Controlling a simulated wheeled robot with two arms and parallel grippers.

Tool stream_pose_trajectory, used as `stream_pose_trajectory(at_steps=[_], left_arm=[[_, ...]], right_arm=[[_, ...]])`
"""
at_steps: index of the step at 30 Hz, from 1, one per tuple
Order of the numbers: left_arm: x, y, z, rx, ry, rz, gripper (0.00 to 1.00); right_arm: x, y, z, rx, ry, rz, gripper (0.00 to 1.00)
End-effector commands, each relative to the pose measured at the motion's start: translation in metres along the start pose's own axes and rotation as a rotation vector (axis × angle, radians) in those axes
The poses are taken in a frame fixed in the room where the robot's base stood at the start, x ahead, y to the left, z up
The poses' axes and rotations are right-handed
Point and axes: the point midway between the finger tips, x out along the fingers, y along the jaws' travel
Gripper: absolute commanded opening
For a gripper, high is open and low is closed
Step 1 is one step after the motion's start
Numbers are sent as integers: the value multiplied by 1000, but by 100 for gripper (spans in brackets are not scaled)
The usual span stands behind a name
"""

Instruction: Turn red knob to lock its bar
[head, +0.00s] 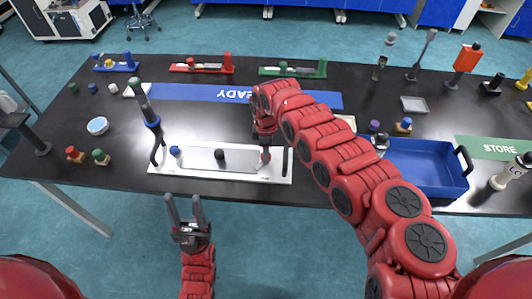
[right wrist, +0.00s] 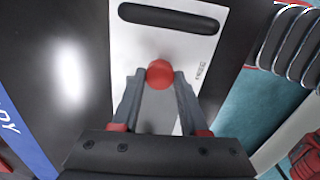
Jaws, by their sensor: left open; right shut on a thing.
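A white board (head: 160,167) with black end handles lies at the table's front edge, with a grey plate on it. A blue knob (head: 176,151) stands at its left and a black knob (head: 220,154) at its middle. The red knob (right wrist: 160,74) is near the right end, between the two fingers of my right gripper (right wrist: 159,78), which is shut on it. In the head view my right gripper (head: 265,150) comes down from above and mostly hides the knob. The bar's position is unclear. My left gripper (head: 186,208) is open and empty, in front of the table edge.
A blue tray (head: 425,190) stands right of the board. Red (head: 202,70), green (head: 292,71) and blue (head: 116,68) racks line the back, with a blue READY strip (head: 190,92) before them. Small knobbed parts (head: 75,154) lie on the left.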

Motion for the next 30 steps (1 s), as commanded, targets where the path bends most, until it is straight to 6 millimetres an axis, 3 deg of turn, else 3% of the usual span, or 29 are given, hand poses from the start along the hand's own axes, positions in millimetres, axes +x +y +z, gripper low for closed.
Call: stream_pose_trajectory(at_steps=[18,30], left_arm=[[-2,0,0,0,0,0,50],[0,0,0,0,0,0,50]], right_arm=[[0,0,1,570,-2,0,0],[0,1,0,807,1,2,0]])
